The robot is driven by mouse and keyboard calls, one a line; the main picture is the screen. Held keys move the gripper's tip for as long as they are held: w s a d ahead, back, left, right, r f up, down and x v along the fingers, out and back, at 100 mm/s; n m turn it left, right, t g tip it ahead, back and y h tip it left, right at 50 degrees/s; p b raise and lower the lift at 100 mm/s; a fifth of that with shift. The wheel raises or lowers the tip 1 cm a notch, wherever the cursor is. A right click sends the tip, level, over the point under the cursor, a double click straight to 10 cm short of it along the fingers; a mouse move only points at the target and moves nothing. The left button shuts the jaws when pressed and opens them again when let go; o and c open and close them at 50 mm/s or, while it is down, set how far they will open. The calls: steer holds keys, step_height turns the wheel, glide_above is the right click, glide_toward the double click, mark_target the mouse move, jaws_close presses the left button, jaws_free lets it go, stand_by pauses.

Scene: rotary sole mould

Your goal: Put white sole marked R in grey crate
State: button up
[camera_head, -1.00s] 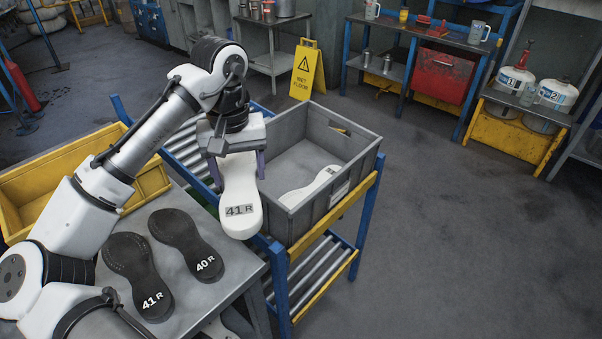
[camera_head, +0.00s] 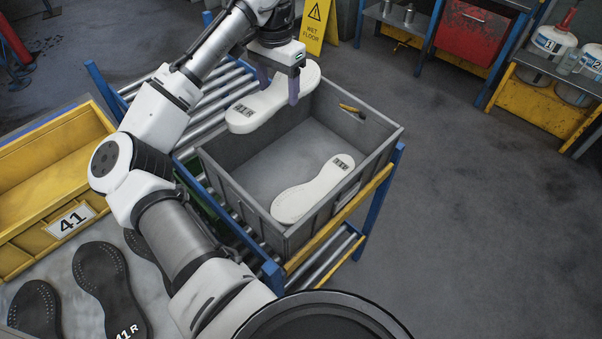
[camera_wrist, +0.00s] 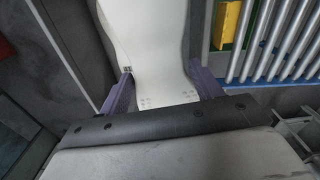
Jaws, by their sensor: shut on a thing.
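My gripper (camera_head: 278,88) is shut on a white sole (camera_head: 247,114) marked 41 R. It grips the sole across its narrower part, and the sole hangs above the far left rim of the grey crate (camera_head: 240,192). The sole's marked end points left, over the rollers, and its other end is partly hidden by the gripper. In the wrist view the sole (camera_wrist: 158,35) runs between the two purple fingers of my gripper (camera_wrist: 165,84). Another white sole (camera_head: 305,195) with a small dark label lies flat on the crate's floor, toward its near right side.
The crate stands on a roller rack (camera_head: 210,97) with blue posts and a yellow rail. A yellow bin (camera_head: 35,237) marked 41 and several black soles (camera_head: 105,285) are at the left. An orange-handled thing (camera_head: 351,110) is at the crate's far wall.

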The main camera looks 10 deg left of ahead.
steer(key=shift+w+d+f+m, duration=0.1)
steer(key=shift+w+d+m, duration=0.1)
steer(key=shift+w+m, duration=0.2)
steer(key=shift+f, duration=0.2)
steer(key=p, duration=0.2)
glide_above(286, 165)
steer(key=shift+m, duration=0.3)
step_height(286, 165, down, 20)
steer(key=shift+r, duration=0.15)
steer(key=shift+f, duration=0.55)
steer(key=o, duration=1.1)
